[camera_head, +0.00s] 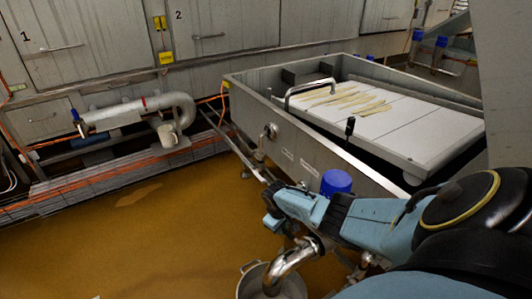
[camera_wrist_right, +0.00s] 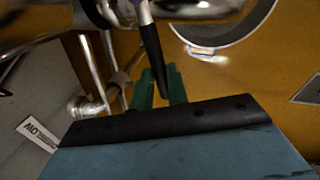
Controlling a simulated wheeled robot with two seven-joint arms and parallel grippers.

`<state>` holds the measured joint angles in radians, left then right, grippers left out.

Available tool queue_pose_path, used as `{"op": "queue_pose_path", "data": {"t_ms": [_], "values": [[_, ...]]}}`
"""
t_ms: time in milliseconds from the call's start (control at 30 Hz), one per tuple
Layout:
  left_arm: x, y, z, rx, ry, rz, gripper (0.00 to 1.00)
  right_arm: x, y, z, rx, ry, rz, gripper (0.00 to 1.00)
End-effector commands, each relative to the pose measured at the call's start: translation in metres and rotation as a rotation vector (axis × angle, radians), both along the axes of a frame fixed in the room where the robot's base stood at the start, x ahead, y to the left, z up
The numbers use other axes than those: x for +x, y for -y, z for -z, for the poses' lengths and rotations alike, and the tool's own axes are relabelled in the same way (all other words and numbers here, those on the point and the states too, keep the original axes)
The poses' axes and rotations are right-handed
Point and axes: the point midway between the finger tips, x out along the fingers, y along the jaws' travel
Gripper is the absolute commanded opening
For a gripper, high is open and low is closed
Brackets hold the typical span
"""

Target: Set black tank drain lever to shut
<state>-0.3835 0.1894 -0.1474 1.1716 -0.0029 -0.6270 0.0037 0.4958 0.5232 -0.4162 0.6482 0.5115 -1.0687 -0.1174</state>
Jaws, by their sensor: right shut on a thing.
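The drain lever (camera_wrist_right: 152,62) shows in the right wrist view as a black handle on a pale metal stem. It comes down between the two green fingers of my right gripper (camera_wrist_right: 160,88), which is shut on it. In the head view my right gripper (camera_head: 272,222) is low in front of the steel tank (camera_head: 300,150), above a bent drain pipe (camera_head: 293,262). The lever is hidden there by the gripper and arm. My left gripper is not in view.
A metal bucket (camera_head: 246,285) stands under the drain pipe's mouth. A blue cap (camera_head: 336,182) sits beside my right arm at the tank's side. A small black upright handle (camera_head: 350,127) stands at the tank's rim. The brown floor (camera_head: 150,240) to the left is clear.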

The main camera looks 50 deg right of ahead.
Motion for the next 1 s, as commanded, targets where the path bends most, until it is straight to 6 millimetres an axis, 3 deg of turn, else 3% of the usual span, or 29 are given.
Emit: {"op": "queue_pose_path", "data": {"t_ms": [400, 1000], "values": [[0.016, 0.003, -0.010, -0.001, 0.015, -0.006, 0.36, -0.006, 0.023, 0.001, -0.002, 0.001, 0.229, 0.00], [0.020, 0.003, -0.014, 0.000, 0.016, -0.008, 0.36, -0.007, 0.026, 0.000, -0.004, -0.003, 0.269, 0.00]]}}
